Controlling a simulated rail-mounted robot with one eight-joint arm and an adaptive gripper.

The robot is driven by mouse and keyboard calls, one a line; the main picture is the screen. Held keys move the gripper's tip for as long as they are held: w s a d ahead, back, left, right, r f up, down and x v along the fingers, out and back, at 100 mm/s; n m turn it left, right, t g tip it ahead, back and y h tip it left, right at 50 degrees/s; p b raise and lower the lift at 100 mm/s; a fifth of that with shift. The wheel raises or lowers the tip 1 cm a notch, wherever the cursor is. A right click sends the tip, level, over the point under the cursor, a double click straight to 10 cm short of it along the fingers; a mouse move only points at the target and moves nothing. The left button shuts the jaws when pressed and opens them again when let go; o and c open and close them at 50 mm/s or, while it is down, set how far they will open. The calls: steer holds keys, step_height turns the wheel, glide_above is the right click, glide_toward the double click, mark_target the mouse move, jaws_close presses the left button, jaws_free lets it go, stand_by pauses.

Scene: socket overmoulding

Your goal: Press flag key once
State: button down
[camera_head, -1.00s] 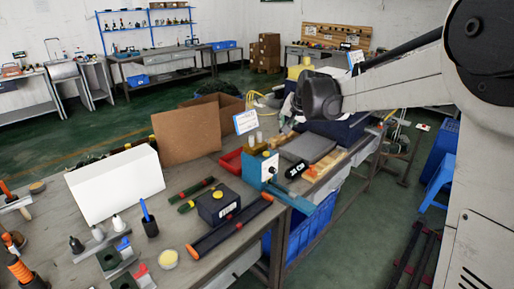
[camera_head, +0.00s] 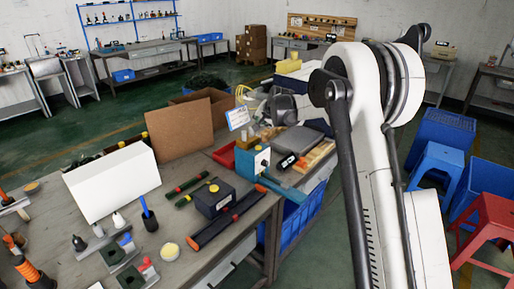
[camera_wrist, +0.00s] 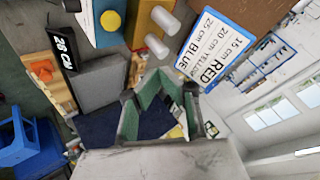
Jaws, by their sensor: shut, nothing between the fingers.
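No key marked with a flag can be made out. A dark box with a yellow button (camera_head: 215,198) stands on the workbench in the head view. My gripper (camera_wrist: 160,76) shows green-lined fingers in the wrist view, shut and empty, apart from the display and sign. In the head view my arm hides the fingertips.
A length-and-colour sign (camera_head: 237,118) stands behind the blue unit, near a cardboard box (camera_head: 180,129). A grey slab (camera_head: 298,140) lies at the bench's far end. A white box (camera_head: 115,182) stands left. Blue stools (camera_head: 438,160) and a red stool (camera_head: 490,220) stand right.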

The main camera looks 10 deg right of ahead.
steer(key=shift+f, duration=0.15)
steer(key=b, duration=0.3)
glide_above(259, 147)
step_height(259, 147, down, 7)
steer(key=shift+f, duration=0.1)
steer(key=shift+f+b, duration=0.6)
steer(key=shift+f, duration=0.05)
stand_by(1.2)
steer(key=shift+f+b, duration=0.45)
steer(key=shift+f+b, duration=0.35)
stand_by(0.7)
steer(key=shift+a+r, duration=0.1)
steer(key=shift+r, duration=0.7)
steer(key=shift+r+p, duration=0.1)
steer(key=shift+p, duration=0.2)
